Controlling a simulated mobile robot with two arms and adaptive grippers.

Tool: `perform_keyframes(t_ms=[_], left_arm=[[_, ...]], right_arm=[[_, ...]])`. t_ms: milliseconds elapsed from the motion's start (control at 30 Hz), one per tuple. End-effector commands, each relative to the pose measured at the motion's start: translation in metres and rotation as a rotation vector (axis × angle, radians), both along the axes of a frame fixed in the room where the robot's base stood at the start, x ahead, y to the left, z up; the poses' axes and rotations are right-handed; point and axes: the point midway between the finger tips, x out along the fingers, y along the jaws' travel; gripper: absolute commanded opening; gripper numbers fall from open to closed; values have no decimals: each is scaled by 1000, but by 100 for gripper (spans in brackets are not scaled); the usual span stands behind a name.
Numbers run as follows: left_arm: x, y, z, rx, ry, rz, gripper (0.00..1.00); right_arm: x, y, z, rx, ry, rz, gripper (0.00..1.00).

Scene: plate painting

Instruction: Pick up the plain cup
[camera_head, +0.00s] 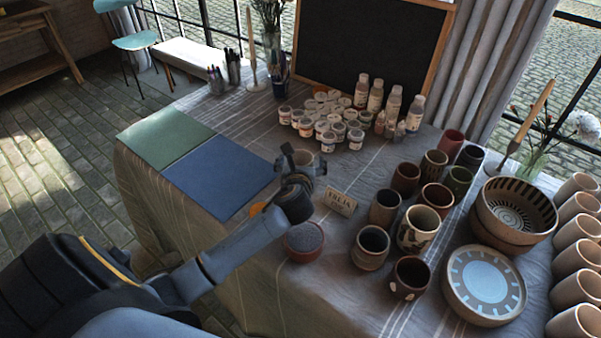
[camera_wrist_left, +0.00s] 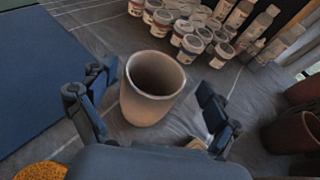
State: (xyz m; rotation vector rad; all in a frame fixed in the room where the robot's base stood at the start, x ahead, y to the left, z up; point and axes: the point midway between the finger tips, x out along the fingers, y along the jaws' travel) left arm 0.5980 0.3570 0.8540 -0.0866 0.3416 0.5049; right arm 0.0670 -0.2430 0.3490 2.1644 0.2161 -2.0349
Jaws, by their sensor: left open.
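The plain cup (camera_wrist_left: 150,92) is pale beige and unpainted, and stands upright on the tablecloth in the left wrist view. My left gripper (camera_wrist_left: 146,104) is open, with one finger on each side of the cup. Gaps show between the cup and both fingers in that view. In the head view my left gripper (camera_head: 297,165) is over the table beside the blue mat and hides most of the cup. My right gripper is not in view.
The blue mat (camera_head: 221,178) lies left of the gripper. A small sign (camera_head: 340,203) and a dark-filled red dish (camera_head: 303,240) are close by. Paint jars (camera_head: 327,141) stand behind. Several glazed cups (camera_head: 371,247) and a patterned plate (camera_head: 484,284) stand to the right.

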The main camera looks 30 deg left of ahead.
Motion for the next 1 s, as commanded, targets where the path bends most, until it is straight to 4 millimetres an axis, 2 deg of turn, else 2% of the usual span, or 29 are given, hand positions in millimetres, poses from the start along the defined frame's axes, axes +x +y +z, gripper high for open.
perform_keyframes(t_ms=[233,367,533,800,867,1000], left_arm=[[15,10,-8,-2,1,4,90],[30,21,-17,-3,0,4,90],[45,29,-23,-3,-1,1,90],[47,31,-24,-2,0,1,90],[47,31,-24,-2,0,1,80],[47,31,-24,-2,0,1,51]], right_arm=[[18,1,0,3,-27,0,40],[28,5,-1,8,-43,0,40],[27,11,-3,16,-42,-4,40],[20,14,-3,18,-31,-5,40],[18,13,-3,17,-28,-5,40],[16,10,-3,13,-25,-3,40]])
